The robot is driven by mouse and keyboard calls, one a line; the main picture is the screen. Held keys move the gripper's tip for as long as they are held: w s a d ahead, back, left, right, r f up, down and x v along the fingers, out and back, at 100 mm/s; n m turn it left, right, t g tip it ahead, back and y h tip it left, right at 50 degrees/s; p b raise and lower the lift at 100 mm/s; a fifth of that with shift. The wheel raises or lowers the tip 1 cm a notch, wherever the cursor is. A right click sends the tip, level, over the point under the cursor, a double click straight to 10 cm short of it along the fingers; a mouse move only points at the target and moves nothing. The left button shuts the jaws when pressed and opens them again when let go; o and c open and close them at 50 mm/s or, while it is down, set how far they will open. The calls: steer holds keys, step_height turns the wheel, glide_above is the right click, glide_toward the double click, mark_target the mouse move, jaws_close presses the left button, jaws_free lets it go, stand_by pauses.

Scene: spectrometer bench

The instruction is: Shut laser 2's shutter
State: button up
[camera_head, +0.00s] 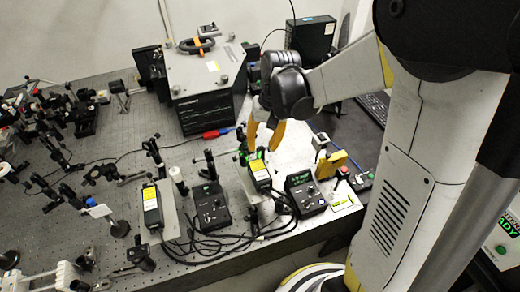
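Two black laser heads with yellow labels lie on the optical bench. One laser head (152,207) is at the left, and the other laser head (259,173) is further right. I cannot read which one is laser 2. A black controller box (211,207) stands beside the left head, and another controller box (304,193) with a green display stands beside the right head. My gripper (262,149) points down, its two yellow fingers apart with nothing seen between them. It appears just above and behind the front end of the right laser head. The shutters are too small to make out, and contact cannot be told.
Posts and optic mounts (155,155) stand around the heads. A large grey instrument (203,85) is behind. Cables (235,243) loop at the bench's front edge. A yellow object (331,163) and a small box (360,181) lie right of the controllers.

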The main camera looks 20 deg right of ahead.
steer(key=shift+a+f, duration=0.15)
steer(key=shift+f, duration=1.1)
jaws_close()
steer(key=shift+a+h+b, duration=0.4)
steer(key=shift+h+b, duration=0.05)
steer(key=shift+h, duration=0.35)
